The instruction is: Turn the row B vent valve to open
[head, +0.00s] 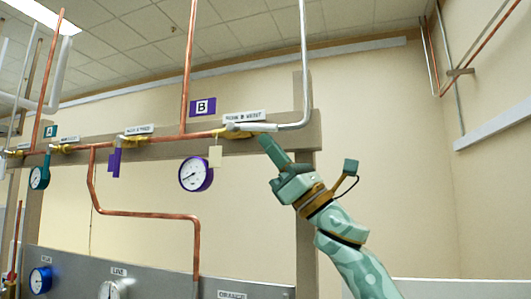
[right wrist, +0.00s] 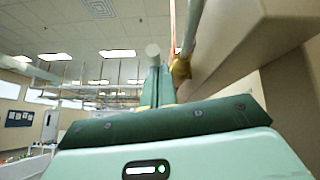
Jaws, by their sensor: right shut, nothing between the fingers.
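The row B vent valve (head: 236,133) is a brass body on the pipe along the wooden rail, below a white label plate (head: 244,117). A pale bar runs right from it; I cannot tell how much is handle and how much pipe. The brass fitting also shows in the right wrist view (right wrist: 181,68), beside a pale round-ended bar (right wrist: 153,50) close to the fingers. My right gripper (head: 266,140) is shut and empty, just below and right of the valve, fingers pointing up-left. Its fingertips show in the right wrist view (right wrist: 160,84). Contact is unclear. My left gripper is out of view.
A purple B sign (head: 203,107) and purple-rimmed gauge (head: 196,174) are left of the valve. Another valve with a purple handle (head: 116,161) is further left. A silver pipe (head: 304,60) rises at right. Open space lies right of my arm.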

